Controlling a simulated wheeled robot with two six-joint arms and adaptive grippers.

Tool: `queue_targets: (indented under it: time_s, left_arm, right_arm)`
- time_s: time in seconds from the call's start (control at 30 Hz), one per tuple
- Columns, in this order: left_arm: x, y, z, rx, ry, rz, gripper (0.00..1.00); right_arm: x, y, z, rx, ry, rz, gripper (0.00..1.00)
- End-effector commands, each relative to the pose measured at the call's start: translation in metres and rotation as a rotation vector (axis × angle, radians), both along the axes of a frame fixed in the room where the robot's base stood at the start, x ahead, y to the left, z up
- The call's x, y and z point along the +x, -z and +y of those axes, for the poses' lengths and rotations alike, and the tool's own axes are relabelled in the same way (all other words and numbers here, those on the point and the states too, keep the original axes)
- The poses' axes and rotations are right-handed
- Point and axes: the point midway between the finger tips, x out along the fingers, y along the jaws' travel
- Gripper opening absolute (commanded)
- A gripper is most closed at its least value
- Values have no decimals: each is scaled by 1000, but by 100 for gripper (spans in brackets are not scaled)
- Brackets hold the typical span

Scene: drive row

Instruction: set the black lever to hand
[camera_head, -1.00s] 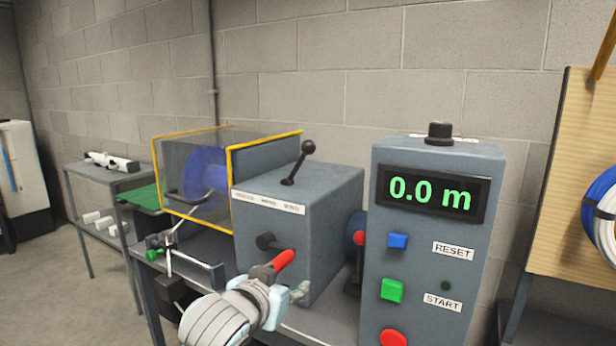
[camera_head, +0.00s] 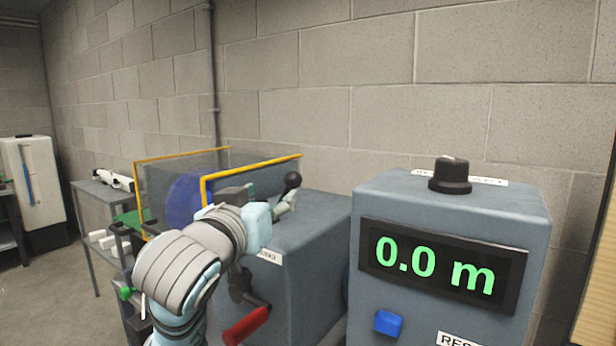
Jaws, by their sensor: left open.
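The black lever (camera_head: 292,180) stands on top of the grey gearbox (camera_head: 320,222). Its round knob shows, but most of its shaft is hidden behind my left gripper, so its exact setting cannot be told. My left gripper (camera_head: 283,203) is open, with its fingers at the lever just below the knob. I cannot tell whether it touches the lever. The white label strip (camera_head: 268,256) on the box front is mostly covered by my arm; only its right end shows. My right gripper is out of view.
A red-handled crank (camera_head: 246,325) sticks out from the box front, below my arm. A clear guard with a yellow edge (camera_head: 250,167) stands left of the lever. The control post with a 0.0 m display (camera_head: 442,266) and black knob (camera_head: 450,175) stands close on the right.

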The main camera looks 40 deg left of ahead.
Motion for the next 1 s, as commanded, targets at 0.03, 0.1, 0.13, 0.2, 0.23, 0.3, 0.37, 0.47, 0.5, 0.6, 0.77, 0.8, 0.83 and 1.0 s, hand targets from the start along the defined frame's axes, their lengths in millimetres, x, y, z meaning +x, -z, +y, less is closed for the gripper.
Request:
queue_targets:
  time_s: [0.03, 0.1, 0.13, 0.2, 0.23, 0.3, 0.37, 0.47, 0.5, 0.6, 0.77, 0.8, 0.83, 1.0]
  left_arm:
    - [4, -4, 0, 0, 0, 3, 52]
    - [12, -6, 0, 0, 5, 7, 52]
    - [16, -7, 1, -1, 6, 9, 52]
    - [27, -8, 2, 1, 12, 13, 52]
    - [31, -8, 3, 4, 15, 14, 52]
    - [41, -11, 6, -5, 13, 11, 52]
    - [48, -11, 9, -4, 12, 10, 52]
    - [56, -10, 13, 1, 15, 12, 52]
    - [68, -4, 18, -4, 12, 4, 52]
    - [96, 1, 29, -5, 12, 2, 52]
    - [123, 2, 40, -2, 13, 1, 52]
    - [128, 2, 42, -1, 13, 2, 52]
    - [130, 2, 43, -1, 13, 2, 52]
    - [136, 3, 45, 2, 14, 2, 52]
  right_arm:
    - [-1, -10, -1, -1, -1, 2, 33]
    - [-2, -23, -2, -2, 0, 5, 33]
    - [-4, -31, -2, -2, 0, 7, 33]
    - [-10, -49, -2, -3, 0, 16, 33]
    - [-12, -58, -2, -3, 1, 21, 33]
    - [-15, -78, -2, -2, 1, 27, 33]
    - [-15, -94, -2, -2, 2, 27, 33]
    - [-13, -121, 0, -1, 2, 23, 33]
    - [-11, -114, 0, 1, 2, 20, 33]
    - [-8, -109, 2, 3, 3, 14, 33]
    - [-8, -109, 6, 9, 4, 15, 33]
    - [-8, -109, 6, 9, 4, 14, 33]
    - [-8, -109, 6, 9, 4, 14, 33]
    - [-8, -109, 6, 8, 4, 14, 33]
